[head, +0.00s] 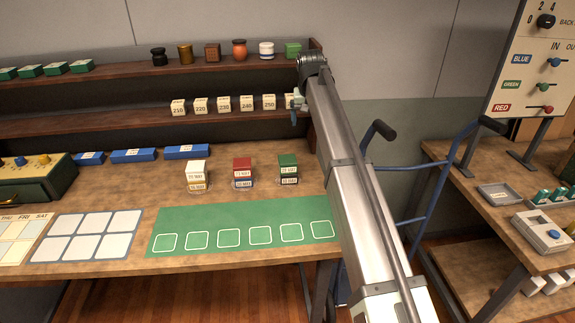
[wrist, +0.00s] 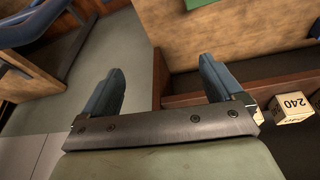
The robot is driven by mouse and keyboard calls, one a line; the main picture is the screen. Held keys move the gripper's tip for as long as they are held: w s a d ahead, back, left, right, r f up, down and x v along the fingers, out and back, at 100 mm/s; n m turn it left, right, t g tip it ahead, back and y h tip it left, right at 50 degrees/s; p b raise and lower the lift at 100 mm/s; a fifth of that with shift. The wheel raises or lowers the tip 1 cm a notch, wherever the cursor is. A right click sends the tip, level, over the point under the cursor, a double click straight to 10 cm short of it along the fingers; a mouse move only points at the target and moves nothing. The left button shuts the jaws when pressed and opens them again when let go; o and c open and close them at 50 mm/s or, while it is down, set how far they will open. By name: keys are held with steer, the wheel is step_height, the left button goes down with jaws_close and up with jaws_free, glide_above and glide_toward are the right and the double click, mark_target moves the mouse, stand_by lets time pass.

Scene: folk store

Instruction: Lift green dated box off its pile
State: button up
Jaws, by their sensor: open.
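The green dated box (head: 288,160) sits on top of a dark box (head: 289,178), forming the right one of three small piles on the wooden table in the head view. Its label is too small to read surely. My gripper (head: 293,104) is above and behind this pile, by the middle shelf's right end. In the wrist view my gripper (wrist: 160,82) is open, with its two blue fingers wide apart and nothing between them. The green box is not recognisable in the wrist view.
A red-topped pile (head: 242,165) and a white-topped pile (head: 197,168) stand to the left. A green mat (head: 240,215) with outlined squares lies in front. Numbered cubes (head: 223,105) line the middle shelf (head: 140,124). A blue hand truck (head: 432,190) stands right of the table.

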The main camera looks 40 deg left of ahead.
mark_target(287, 159)
steer(key=s+a+f+n+g+h, duration=0.2)
steer(key=s+a+g, duration=0.15)
steer(key=s, duration=0.35)
steer(key=shift+t, duration=0.35)
step_height(287, 159, down, 13)
steer(key=shift+w+a+f, duration=0.1)
steer(key=c, duration=1.1)
